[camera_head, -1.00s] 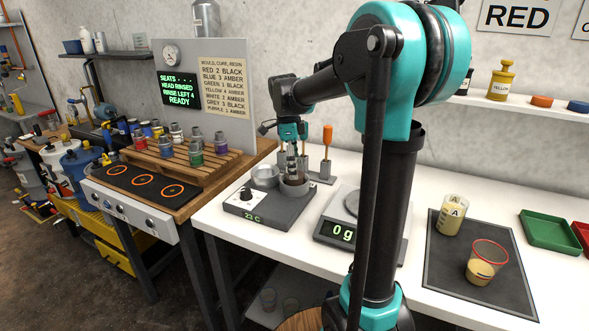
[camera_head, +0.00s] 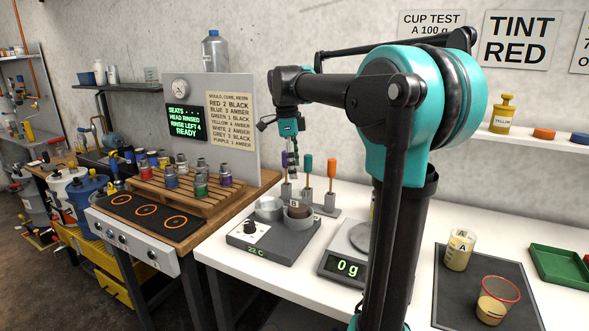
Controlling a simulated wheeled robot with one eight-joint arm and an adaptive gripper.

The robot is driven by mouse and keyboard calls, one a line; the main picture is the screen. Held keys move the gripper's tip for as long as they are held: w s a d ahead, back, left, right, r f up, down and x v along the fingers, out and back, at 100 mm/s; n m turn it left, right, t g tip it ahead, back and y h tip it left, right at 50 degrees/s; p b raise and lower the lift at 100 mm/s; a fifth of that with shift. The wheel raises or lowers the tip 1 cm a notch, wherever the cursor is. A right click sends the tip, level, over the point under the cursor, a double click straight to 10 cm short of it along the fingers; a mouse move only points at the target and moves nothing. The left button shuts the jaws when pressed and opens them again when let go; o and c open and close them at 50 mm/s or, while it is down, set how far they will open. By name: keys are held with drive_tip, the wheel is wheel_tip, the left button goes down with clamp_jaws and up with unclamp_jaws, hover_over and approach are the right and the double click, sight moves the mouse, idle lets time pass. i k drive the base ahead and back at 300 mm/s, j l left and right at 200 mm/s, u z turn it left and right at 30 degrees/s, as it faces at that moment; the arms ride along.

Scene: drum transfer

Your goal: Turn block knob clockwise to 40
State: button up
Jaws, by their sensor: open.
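The block (camera_head: 274,243) is a dark grey heater on the white bench with a green readout of 22 C (camera_head: 256,250) on its front. Its knob (camera_head: 250,229) is a small dark dial on a white panel at the block's left; its pointer is too small to read. My gripper (camera_head: 293,175) is open and points down above the B cup, behind and to the right of the knob, apart from both.
Upright tools with coloured handles (camera_head: 331,180) stand in holders just behind the block. A scale reading 0 g (camera_head: 347,267) is at its right. A wooden pallet of small jars (camera_head: 180,190) and a hotplate (camera_head: 147,212) are at the left.

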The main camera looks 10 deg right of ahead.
sight(249, 228)
drive_tip(key=k, duration=1)
